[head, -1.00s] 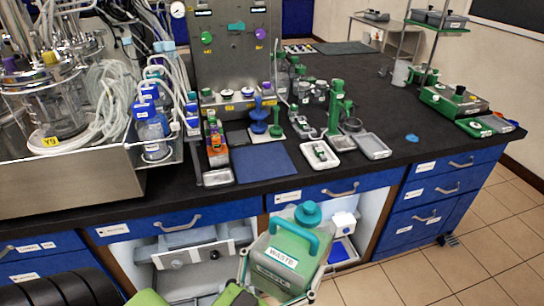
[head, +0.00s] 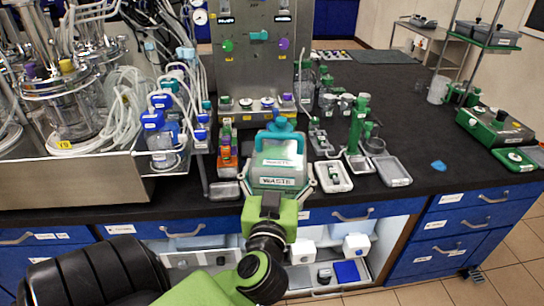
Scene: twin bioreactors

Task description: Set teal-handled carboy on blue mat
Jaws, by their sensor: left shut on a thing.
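The carboy (head: 278,165) is pale green with WASTE labels and a teal handle and cap (head: 279,130). It is upright over the front of the black bench, in front of the steel panel. My left gripper (head: 277,188) reaches up from below with its fingers around the carboy's lower body, shut on it. The blue mat does not show now; the carboy and gripper cover its place. I cannot tell whether the carboy's base touches the mat or hangs above it. My right gripper is not in view.
A small white tray (head: 332,177) and a grey tray (head: 392,171) lie close right of the carboy. A green stand (head: 357,125) is behind right. The bench farther right is mostly clear.

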